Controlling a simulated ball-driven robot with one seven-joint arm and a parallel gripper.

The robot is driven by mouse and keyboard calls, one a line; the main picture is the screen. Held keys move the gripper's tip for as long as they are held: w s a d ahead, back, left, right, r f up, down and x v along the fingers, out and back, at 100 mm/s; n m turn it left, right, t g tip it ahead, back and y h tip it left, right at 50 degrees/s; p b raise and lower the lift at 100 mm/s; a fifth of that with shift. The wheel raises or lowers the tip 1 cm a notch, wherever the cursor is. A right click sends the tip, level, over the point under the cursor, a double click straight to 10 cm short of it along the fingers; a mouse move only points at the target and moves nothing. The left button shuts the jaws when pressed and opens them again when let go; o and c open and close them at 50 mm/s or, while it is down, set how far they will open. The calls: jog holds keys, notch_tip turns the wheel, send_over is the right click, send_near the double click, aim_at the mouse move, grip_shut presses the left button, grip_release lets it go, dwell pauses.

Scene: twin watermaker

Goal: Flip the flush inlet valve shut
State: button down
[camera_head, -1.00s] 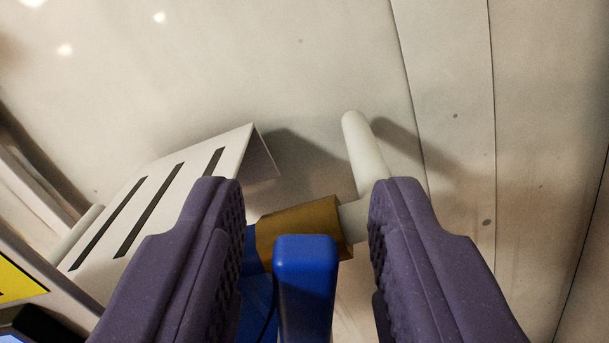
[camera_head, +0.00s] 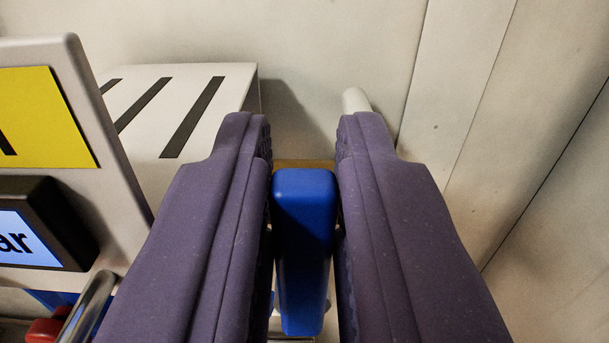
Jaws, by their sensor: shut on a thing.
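The flush inlet valve's blue lever handle (camera_head: 304,250) stands in the middle of the view, its end towards me. My gripper (camera_head: 304,150) has its two purple fingers on either side of the handle and is shut on it. A thin strip of the brass valve body (camera_head: 305,163) shows behind the handle; the rest of the body is hidden by the fingers. A pale pipe (camera_head: 356,100) rises behind the right finger.
A white slotted box (camera_head: 190,100) stands behind at the left. A grey panel with a yellow label (camera_head: 45,118) and a lit display (camera_head: 25,238) is close on the left. A metal bar (camera_head: 90,308) and a red part (camera_head: 45,330) are low left. Bare wall panels are on the right.

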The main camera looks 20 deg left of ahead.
jog(key=c, duration=1.1)
grip_release()
